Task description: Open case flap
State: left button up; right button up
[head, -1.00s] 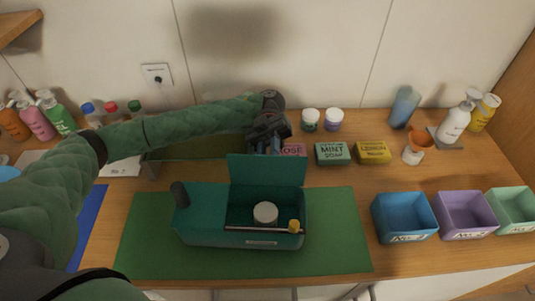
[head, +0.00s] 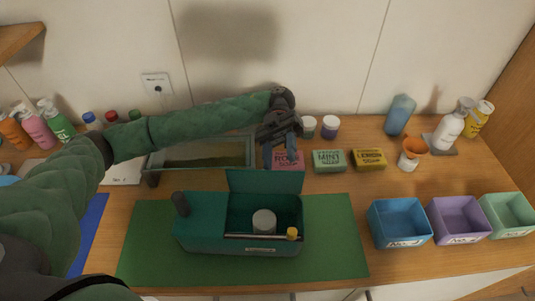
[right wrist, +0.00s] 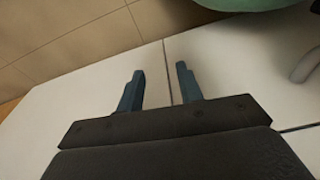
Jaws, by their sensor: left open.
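The teal case (head: 205,236) stands on the green mat (head: 335,240). Its flap (head: 264,182) stands raised at the back of the right compartment. Inside that compartment sits a round white jar (head: 264,221). A thin rod with a yellow end (head: 292,233) lies along the front rim. My left gripper (head: 282,158) is open behind and above the flap, over the pink soap box (head: 287,163), apart from the flap. My right gripper (right wrist: 160,88) shows only in the right wrist view, with its fingers apart and nothing between them.
Mint (head: 328,161) and yellow (head: 368,160) soap boxes stand behind the mat. Blue (head: 401,240), purple (head: 458,233) and green (head: 510,229) bins stand at the right. A shallow glass-topped tray (head: 200,154) lies behind the case. Bottles line the back corners.

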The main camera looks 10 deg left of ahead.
pick_arm(q)
jog(key=s+d+r+p, duration=0.1)
jog(key=s+d+r, duration=0.1)
jog(key=d+r, duration=0.3)
jog(key=d, duration=0.3)
jog(key=shift+s, duration=0.35)
pick_arm(e)
jog(key=f, duration=0.1)
jog(key=d+f, duration=0.1)
jog(key=shift+s+f, duration=0.35)
jog(key=shift+s, duration=0.05)
